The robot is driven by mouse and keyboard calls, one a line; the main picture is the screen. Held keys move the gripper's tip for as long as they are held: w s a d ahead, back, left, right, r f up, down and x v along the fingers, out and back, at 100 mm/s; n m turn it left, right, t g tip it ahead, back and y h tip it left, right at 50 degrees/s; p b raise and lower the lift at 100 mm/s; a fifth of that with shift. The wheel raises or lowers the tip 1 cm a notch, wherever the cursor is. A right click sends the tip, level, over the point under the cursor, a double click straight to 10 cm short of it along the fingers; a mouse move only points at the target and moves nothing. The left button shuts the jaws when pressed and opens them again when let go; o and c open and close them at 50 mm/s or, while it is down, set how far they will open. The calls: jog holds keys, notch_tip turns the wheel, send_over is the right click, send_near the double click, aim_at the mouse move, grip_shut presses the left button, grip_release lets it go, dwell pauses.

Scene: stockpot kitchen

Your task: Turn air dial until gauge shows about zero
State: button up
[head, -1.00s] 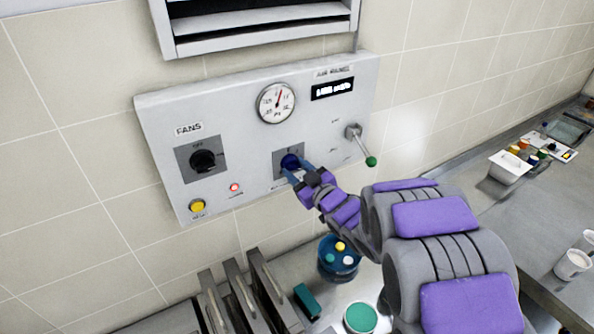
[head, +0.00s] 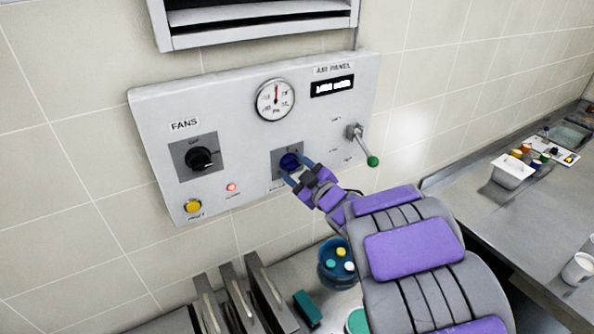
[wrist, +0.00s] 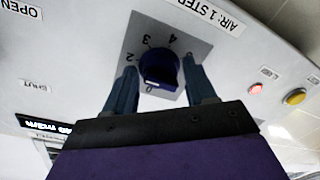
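The blue air dial (head: 290,162) sits on a grey square plate in the wall panel. In the wrist view the dial (wrist: 159,68) stands between my two blue fingers, with numbers 0, 2, 3 and 4 around it. My gripper (head: 298,171) is open, one finger on each side of the dial, with small gaps showing in the wrist view (wrist: 160,78). The round white gauge (head: 274,100) is above the dial; its red needle points nearly straight up. Its small figures are hard to read.
The panel also holds a black fans knob (head: 199,158), a yellow button (head: 194,206), a red light (head: 231,187), a display (head: 332,86) and a green-tipped lever (head: 365,148). Below are a blue container (head: 335,270) and upright grey slats (head: 238,296).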

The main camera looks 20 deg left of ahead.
jog(key=shift+o, duration=0.9)
jog(key=shift+a, duration=0.1)
jog(key=b+v, duration=0.6)
jog(key=v, duration=1.1)
jog(key=shift+s+f, duration=0.1)
jog(key=shift+f, duration=0.05)
